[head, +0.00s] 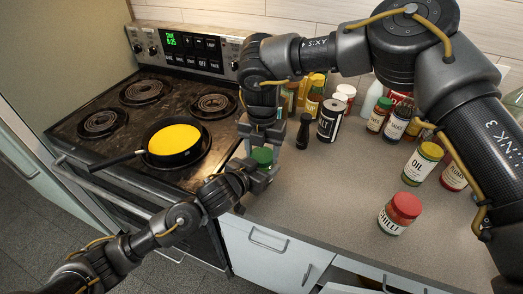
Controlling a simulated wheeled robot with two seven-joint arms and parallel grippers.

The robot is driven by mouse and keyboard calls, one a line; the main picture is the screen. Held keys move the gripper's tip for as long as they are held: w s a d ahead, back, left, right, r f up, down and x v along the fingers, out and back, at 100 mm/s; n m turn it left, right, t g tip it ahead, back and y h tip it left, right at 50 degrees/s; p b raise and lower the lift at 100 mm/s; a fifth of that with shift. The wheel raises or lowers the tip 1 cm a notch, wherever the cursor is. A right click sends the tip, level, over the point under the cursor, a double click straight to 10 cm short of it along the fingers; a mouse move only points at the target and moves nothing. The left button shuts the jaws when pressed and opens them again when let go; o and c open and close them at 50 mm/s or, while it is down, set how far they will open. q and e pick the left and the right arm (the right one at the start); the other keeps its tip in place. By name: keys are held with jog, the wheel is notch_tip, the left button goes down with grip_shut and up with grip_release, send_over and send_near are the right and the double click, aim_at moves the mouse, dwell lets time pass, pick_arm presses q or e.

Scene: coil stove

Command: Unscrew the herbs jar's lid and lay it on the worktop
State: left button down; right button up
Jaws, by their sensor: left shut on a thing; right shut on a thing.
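The herbs jar's green lid (262,156) shows between the fingers of my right gripper (263,150), at the worktop's left edge beside the stove. My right gripper comes down from above and is shut on the lid. My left gripper (252,174) reaches in from the lower left, just below the lid, and is shut on the herbs jar. The jar's body is mostly hidden by the grippers, so I cannot tell whether the lid is still seated on it. The grey worktop (320,190) lies to the right.
A pan (176,157) with yellow contents sits on the coil stove (95,150), its handle pointing left. A red-lidded chili jar (399,213) and an oil jar (422,163) stand at the right. Several jars and bottles line the back. The worktop's middle front is clear.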

jog(key=n, duration=0.3)
jog(key=shift+n, duration=0.4)
jog(key=shift+d, duration=0.1)
jog(key=shift+w+d, duration=0.1)
pick_arm(q)
jog(key=shift+a, duration=0.1)
pick_arm(e)
jog(key=shift+r, duration=0.25)
pick_arm(q)
jog(key=shift+f, duration=0.1)
pick_arm(e)
jog(key=shift+r, duration=0.9)
jog(key=shift+r, duration=0.1)
